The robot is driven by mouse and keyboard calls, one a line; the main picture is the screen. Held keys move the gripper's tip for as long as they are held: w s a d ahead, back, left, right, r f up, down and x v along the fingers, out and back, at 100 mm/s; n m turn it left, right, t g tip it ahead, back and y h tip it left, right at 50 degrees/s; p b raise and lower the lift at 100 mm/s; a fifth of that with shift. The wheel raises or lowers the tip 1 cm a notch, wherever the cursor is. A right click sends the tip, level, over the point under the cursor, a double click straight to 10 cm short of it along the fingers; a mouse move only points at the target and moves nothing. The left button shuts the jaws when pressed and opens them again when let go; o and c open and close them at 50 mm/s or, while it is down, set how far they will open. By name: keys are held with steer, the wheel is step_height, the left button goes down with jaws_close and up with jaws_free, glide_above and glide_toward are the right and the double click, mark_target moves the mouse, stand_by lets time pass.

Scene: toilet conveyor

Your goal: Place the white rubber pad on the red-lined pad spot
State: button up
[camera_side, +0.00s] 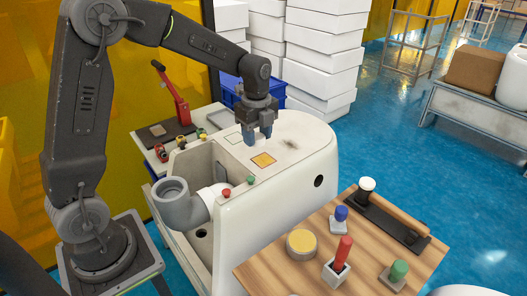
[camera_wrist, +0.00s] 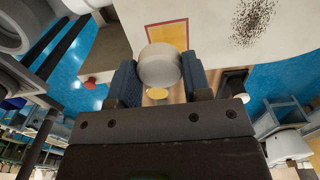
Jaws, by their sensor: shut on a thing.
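The white rubber pad (camera_wrist: 160,66) is a round, pale piece held between the two blue fingers of my gripper (camera_wrist: 160,82) in the wrist view. The red-lined pad spot (camera_wrist: 167,35) is a yellow-orange square with a red border, partly covered by the pad in the wrist view. In the side view the spot (camera_side: 263,160) lies on the toilet top, just in front of and below the fingers. The pad appears apart from the surface.
The toilet body (camera_side: 280,195) has a grey pipe elbow (camera_side: 180,202), a red knob (camera_side: 227,193) and a green knob (camera_side: 251,180) at its left. A dark speckled patch (camera_wrist: 252,18) is beside the spot. A wooden table (camera_side: 330,240) with coloured pieces stands in front.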

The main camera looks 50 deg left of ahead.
mark_target(263, 144)
steer(key=shift+w+d+f, duration=0.4)
steer(key=shift+d+f, duration=0.1)
steer(key=shift+d, duration=0.2)
steer(key=shift+f, duration=2)
steer(key=shift+f, duration=0.15)
steer(key=o, duration=0.9)
